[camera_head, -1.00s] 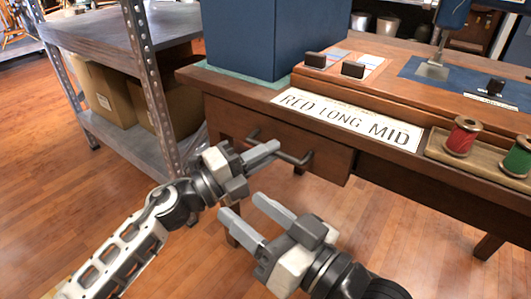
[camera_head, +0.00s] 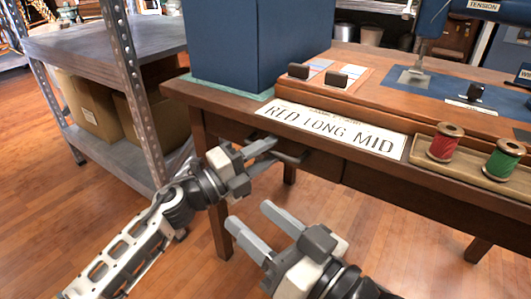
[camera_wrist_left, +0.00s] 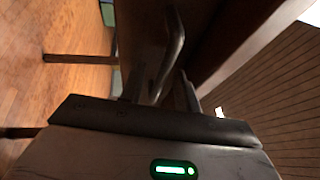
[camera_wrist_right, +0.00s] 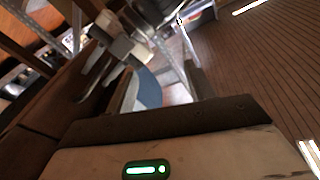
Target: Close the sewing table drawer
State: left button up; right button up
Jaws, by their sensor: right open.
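The brown wooden drawer (camera_head: 312,160) sits under the sewing table top (camera_head: 375,172), its front partly shaded by the top. Its dark bar handle (camera_head: 291,158) is partly hidden by my left gripper (camera_head: 275,151), which is at the handle. In the left wrist view the handle (camera_wrist_left: 174,40) runs between the two finger tips of my left gripper (camera_wrist_left: 160,88). The fingers stand apart, but I cannot tell whether they press on the handle. My right gripper (camera_head: 250,223) is open and empty, below and in front of the drawer, clear of the table.
A large blue box (camera_head: 240,45) stands on the table. A sign (camera_head: 330,128) and a wooden tray (camera_head: 470,172) with red and green thread spools lie along the front edge. A metal shelf (camera_head: 120,45) with cardboard boxes stands at left. Wooden floor lies below.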

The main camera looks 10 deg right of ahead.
pick_arm(q)
jog(key=p+v, duration=0.1)
jog(key=v, duration=0.4)
jog(key=shift+a+p, duration=0.25)
jog(key=shift+p, duration=0.05)
jog(key=p+v, duration=0.1)
jog(key=v, duration=0.9)
jog(key=shift+a, duration=0.15)
pick_arm(e)
jog(key=shift+s+a+f+m+g+h, duration=0.1)
jog(key=shift+s+f+m+g+h, duration=0.25)
jog(key=shift+f+g, duration=0.3)
jog(key=shift+s+a+f+m+g+h, duration=0.1)
jog(key=shift+s+f+m+g+h, duration=0.25)
jog(key=shift+f, duration=0.45)
pick_arm(q)
jog(key=shift+s+f, duration=0.1)
jog(key=shift+s, duration=0.05)
pick_arm(e)
jog(key=shift+s, duration=0.1)
